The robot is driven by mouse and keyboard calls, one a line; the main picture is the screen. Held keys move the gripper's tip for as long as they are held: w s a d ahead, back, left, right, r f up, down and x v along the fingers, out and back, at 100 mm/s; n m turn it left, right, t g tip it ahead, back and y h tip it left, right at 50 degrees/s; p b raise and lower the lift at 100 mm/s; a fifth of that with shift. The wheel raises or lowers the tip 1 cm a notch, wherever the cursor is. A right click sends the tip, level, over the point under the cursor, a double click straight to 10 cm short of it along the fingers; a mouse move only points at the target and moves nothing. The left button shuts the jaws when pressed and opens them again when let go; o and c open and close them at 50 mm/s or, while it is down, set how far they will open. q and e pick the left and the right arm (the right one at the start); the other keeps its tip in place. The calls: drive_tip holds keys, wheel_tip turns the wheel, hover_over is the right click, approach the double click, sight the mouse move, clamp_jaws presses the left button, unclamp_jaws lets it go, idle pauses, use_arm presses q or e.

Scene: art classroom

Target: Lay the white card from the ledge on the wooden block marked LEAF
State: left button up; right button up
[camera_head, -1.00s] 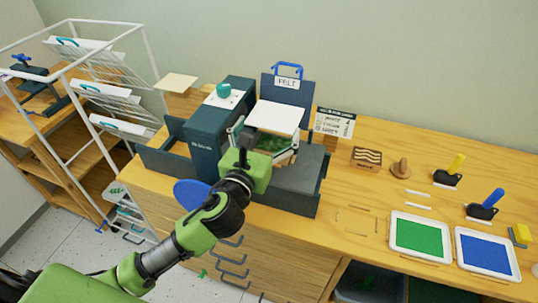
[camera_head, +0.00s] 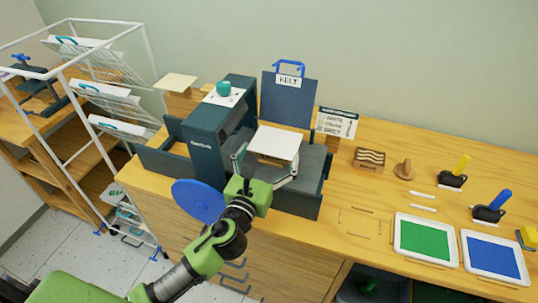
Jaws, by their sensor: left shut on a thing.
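The white card (camera_head: 273,143) lies flat between the two spread fingers of my left gripper (camera_head: 266,166), which hold it at its sides. It is over the dark bed of the press, close above or on what lies there; I cannot tell which. The block marked LEAF cannot be made out; the card and gripper cover that spot. A pale cream sheet (camera_head: 176,81) sits on a small wooden ledge (camera_head: 178,104) behind the press. My right gripper is not in view.
The dark press housing (camera_head: 207,145) stands left of the card, with a blue disc wheel (camera_head: 199,201) in front. An upright FELT panel (camera_head: 288,106) is behind. To the right are a wave-marked block (camera_head: 369,159), a green tray (camera_head: 425,239) and a blue tray (camera_head: 494,258).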

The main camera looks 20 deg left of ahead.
use_arm(q)
drive_tip(key=o, duration=0.6)
drive_tip(key=shift+f, duration=0.1)
drive_tip(key=shift+o, duration=0.2)
drive_tip(key=shift+r, duration=0.25)
drive_tip(key=s+b, duration=0.2)
drive_tip(key=s, duration=1)
drive_tip(key=shift+a, duration=0.2)
drive_tip(key=shift+f, duration=0.1)
drive_tip(key=shift+s, duration=0.1)
